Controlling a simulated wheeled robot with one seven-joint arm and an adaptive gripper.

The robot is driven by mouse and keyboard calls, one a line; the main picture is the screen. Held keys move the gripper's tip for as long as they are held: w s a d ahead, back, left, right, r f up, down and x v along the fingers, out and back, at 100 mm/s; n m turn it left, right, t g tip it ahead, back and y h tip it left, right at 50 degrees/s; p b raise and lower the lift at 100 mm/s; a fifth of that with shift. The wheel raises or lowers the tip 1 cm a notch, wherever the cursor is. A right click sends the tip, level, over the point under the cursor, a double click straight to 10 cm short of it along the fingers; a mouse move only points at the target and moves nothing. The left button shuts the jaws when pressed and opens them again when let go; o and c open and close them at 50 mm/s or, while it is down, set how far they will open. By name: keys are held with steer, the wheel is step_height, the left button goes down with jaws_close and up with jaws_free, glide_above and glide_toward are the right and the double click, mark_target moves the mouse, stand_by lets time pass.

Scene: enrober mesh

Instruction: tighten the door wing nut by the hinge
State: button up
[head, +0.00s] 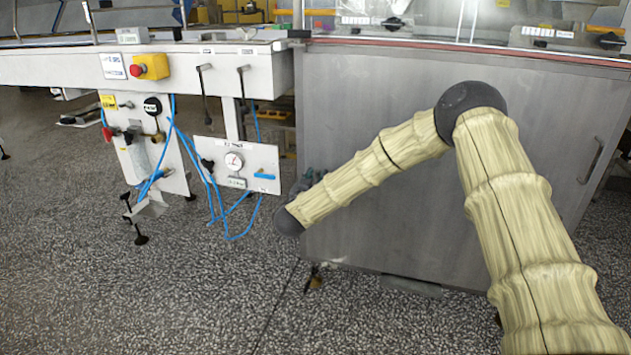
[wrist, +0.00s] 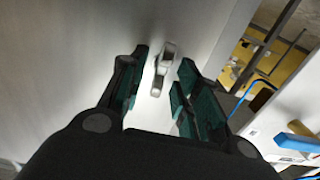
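In the wrist view, a small silver metal fitting, apparently the wing nut (wrist: 158,81), stands on the pale grey door face (wrist: 75,60). My gripper (wrist: 163,64) is open, with one dark green-padded finger on each side of the fitting. Gaps show between the fitting and both fingers, and I cannot tell how far off the fingertips are in depth. In the head view, the large grey door (head: 370,215) fills the middle right. My gripper (head: 308,182) shows only as a dark bit at the door's left edge, mostly hidden behind my arm. The fitting is not visible there.
Left of the door are a white panel with a gauge (head: 234,162), loose blue hoses (head: 232,236) and a red emergency button on a yellow box (head: 150,67). A door handle (head: 591,160) is at far right. The speckled floor (head: 180,300) in front is clear.

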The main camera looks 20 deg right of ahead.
jaws_close()
steer(key=m+p, duration=0.2)
steer(key=p, duration=0.1)
steer(key=shift+r+m, duration=0.2)
steer(key=shift+m, duration=0.2)
steer(key=m+p, duration=0.2)
steer(key=m, duration=0.1)
steer(key=shift+d+f+m, duration=0.1)
steer(key=shift+m, duration=0.2)
steer(key=m, duration=0.4)
steer(key=m+p, duration=0.1)
steer(key=m, duration=0.6)
steer(key=shift+s+d+f+m, duration=0.2)
steer(key=shift+f+m, duration=0.1)
steer(key=shift+f, duration=0.1)
